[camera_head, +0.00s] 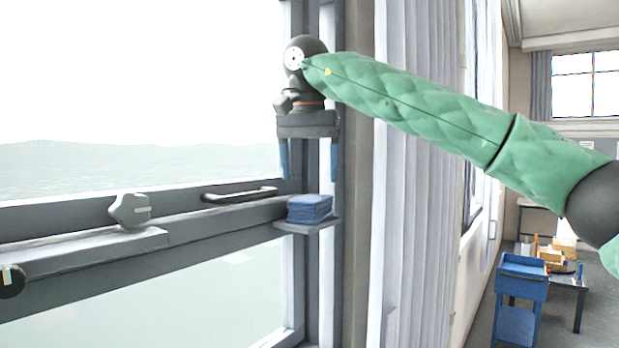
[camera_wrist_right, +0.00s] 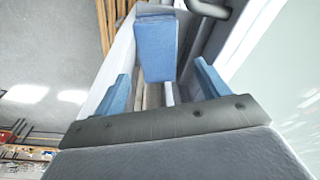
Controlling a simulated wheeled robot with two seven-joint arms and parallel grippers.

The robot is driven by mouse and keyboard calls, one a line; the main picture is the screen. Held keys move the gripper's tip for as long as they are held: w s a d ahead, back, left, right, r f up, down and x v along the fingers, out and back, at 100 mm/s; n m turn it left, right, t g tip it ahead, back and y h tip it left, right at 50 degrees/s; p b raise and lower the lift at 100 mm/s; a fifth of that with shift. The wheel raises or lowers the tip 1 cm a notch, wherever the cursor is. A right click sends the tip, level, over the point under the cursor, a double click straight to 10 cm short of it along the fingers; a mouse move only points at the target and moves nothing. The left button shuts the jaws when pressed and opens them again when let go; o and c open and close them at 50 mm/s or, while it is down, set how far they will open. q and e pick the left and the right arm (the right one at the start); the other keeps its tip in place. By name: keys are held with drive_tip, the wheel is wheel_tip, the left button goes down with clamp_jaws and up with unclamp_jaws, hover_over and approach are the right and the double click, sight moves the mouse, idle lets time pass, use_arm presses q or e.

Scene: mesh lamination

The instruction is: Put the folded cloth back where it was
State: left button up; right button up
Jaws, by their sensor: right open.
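The folded cloth (camera_head: 310,207) is a neat blue stack lying on a small grey shelf (camera_head: 297,227) at the window frame. My right gripper (camera_head: 309,172) points down above it, open, with one blue finger on each side and clear space between the fingertips and the cloth. In the right wrist view the cloth (camera_wrist_right: 155,48) shows beyond and between the two blue fingers (camera_wrist_right: 162,88), apart from them. Nothing is held. My left gripper is not in view.
A grey window handle bar (camera_head: 240,195) lies left of the cloth, and a grey faceted object (camera_head: 130,210) sits on the sill further left. Pale curtains (camera_head: 415,200) hang to the right. A blue cart (camera_head: 521,285) and a cluttered table stand far back.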

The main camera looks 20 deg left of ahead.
sight(307, 199)
drive_tip(key=r, duration=0.2)
drive_tip(key=shift+s+r+b, duration=0.3)
drive_tip(key=shift+r+b, duration=0.05)
drive_tip(key=shift+b, duration=0.05)
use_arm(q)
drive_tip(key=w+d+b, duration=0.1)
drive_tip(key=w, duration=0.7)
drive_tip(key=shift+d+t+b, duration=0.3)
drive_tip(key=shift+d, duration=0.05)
use_arm(e)
wheel_tip(307, 199, up, 8)
drive_tip(key=s, duration=0.1)
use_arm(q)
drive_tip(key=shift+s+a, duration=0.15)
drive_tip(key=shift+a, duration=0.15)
use_arm(e)
drive_tip(key=shift+s+f, duration=0.1)
